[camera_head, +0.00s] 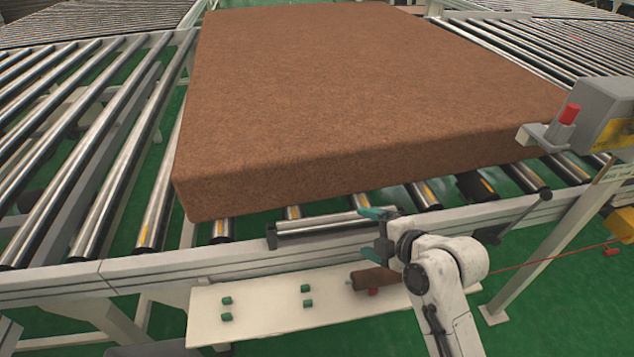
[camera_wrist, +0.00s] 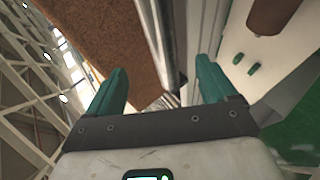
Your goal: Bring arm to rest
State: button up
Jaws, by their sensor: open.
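My white arm reaches in from the lower right in the head view, with my gripper (camera_head: 372,228) at the conveyor's near edge. Its two teal fingers are apart with nothing between them. In the wrist view my gripper (camera_wrist: 160,92) also shows spread and empty. The brown mattress (camera_head: 350,80) lies flat on the rollers beyond it, and its edge fills the upper left of the wrist view (camera_wrist: 105,35). A gap separates the fingers from the mattress in the head view.
A white shelf (camera_head: 255,305) with green pegs hangs off the near rail (camera_head: 150,270). A brown cylinder (camera_head: 374,279) lies by my gripper. A grey control box with a red button (camera_head: 569,114) stands at right. Bare rollers (camera_head: 80,130) extend left; the floor is green.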

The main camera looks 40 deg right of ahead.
jog(key=s+a+f+m+g+y, duration=0.1)
jog(key=s+a+f+m+g, duration=0.9)
jog(key=s, duration=0.6)
jog(key=a+f+m, duration=0.2)
jog(key=a+m, duration=0.1)
jog(key=m, duration=0.1)
jog(key=shift+s+a+g, duration=0.15)
jog(key=shift+a+g, duration=0.1)
jog(key=shift+g, duration=0.05)
